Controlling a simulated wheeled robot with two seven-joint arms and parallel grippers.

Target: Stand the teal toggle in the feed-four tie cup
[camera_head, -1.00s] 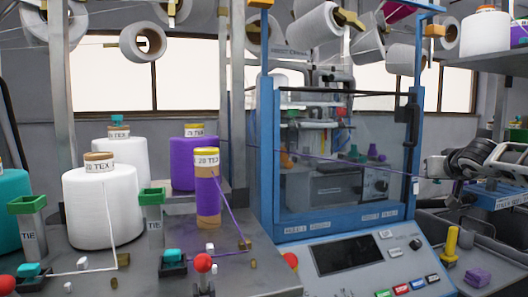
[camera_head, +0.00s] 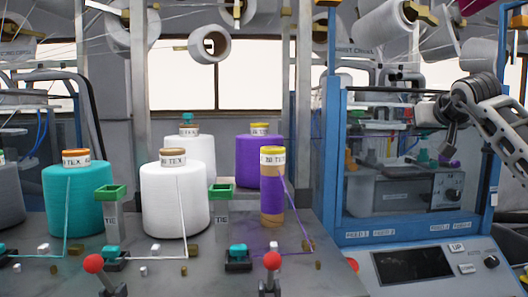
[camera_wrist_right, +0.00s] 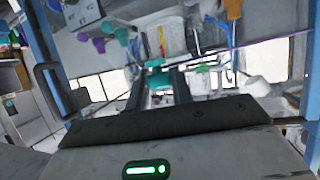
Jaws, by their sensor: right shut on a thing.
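My right gripper (camera_head: 447,140) hangs in front of the glass-fronted blue cabinet in the head view, fingers pointing down. In the right wrist view its two dark fingers are close together, with a small teal piece (camera_wrist_right: 158,79) between the tips; it looks like the teal toggle. The held piece cannot be made out in the head view. Two green-topped tubes marked TIE, a left one (camera_head: 110,208) and a right one (camera_head: 222,205), stand upright on the grey deck. I cannot read which is feed four. My left gripper is not in view.
Teal pieces sit in black holders, one left (camera_head: 112,252) and one right (camera_head: 238,251). Red-ball levers (camera_head: 94,263) stand at the front edge. Teal (camera_head: 75,200), white (camera_head: 175,205) and purple (camera_head: 272,200) yarn packages crowd the deck. A control panel (camera_head: 410,265) lies right.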

